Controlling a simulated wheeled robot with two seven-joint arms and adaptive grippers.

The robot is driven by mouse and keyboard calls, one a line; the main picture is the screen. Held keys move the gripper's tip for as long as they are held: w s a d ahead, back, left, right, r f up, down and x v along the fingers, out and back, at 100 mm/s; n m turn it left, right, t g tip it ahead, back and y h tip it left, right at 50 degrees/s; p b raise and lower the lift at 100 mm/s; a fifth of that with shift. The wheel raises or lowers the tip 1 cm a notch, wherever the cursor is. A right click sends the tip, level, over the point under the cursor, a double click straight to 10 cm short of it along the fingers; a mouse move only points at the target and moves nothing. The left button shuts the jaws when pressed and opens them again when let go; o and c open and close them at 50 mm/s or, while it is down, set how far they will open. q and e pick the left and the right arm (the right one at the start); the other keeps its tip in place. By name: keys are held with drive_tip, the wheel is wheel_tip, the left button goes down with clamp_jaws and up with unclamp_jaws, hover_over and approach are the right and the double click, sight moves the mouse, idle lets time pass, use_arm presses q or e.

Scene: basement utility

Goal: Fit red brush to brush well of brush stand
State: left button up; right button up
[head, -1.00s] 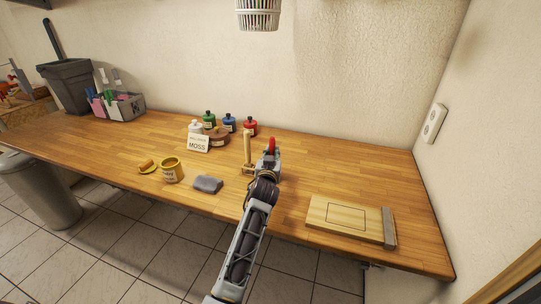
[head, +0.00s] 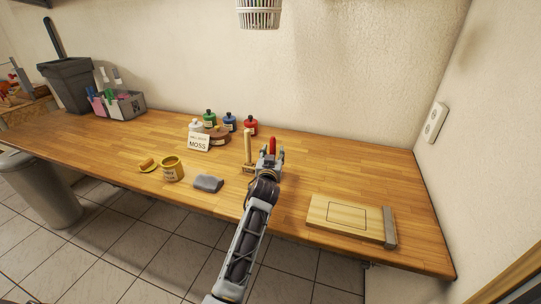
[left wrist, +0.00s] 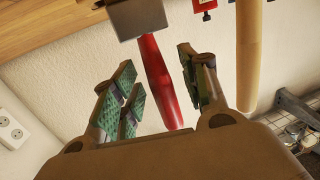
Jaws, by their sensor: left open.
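The red brush (head: 272,144) stands about upright just right of the brush stand's pale wooden post (head: 248,146). In the left wrist view its red handle (left wrist: 158,75) passes between the fingers, and its lower end meets a grey block (left wrist: 136,17). I cannot tell whether that block is the brush's own head or the brush well. The wooden post also shows in the left wrist view (left wrist: 248,50), apart from the handle. My left gripper (head: 270,153) is open around the handle, with gaps beside it. It hides the brush's lower end in the head view. My right gripper is out of view.
Bottles (head: 229,122), a MOSS card (head: 198,143) and a brown round item (head: 219,136) stand behind left. A wooden board (head: 346,217) lies right. The counter between stand and right wall is mostly clear.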

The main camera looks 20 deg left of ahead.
sight(272, 138)
use_arm(q)
wheel_tip(272, 138, up, 10)
drive_tip(key=shift+a+f, duration=0.1)
drive_tip(key=shift+a, duration=0.05)
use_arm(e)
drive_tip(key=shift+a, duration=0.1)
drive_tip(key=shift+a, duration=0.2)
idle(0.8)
use_arm(q)
drive_tip(key=shift+f, duration=0.1)
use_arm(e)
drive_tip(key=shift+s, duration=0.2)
